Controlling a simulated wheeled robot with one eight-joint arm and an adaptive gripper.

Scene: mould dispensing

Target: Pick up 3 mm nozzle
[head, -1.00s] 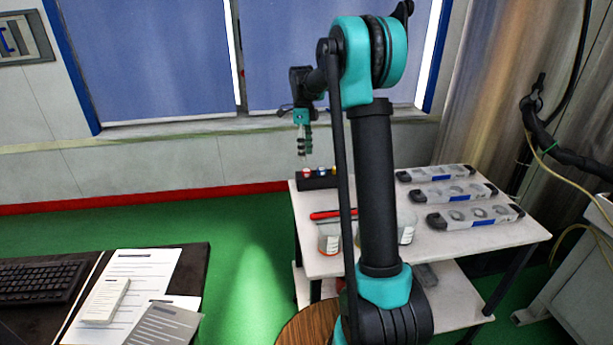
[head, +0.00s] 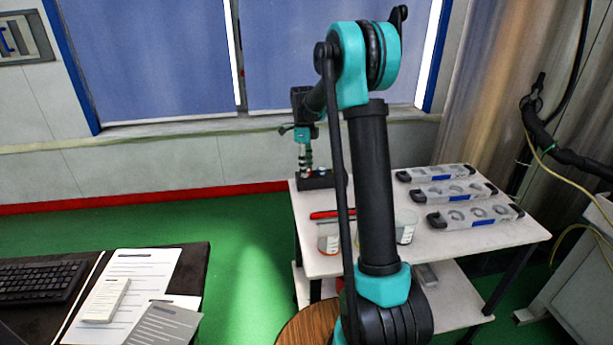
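A black nozzle holder (head: 318,183) stands at the back left of the white table, with small coloured nozzles in it. A red nozzle (head: 308,173) shows at its left end, and a pale one (head: 321,174) shows beside it. The sizes cannot be read. My gripper (head: 305,165) points down right at the left end of the holder, at or just above the red nozzle. It is too small to tell whether its fingers are open or touch the nozzle. My arm hides the right end of the holder.
The white table (head: 440,248) also bears a red tool (head: 325,214), clear cups with labels (head: 328,241), (head: 406,230), and several grey moulds (head: 475,215) at the right. A dark desk (head: 190,270) with papers and a keyboard (head: 40,282) is at the lower left.

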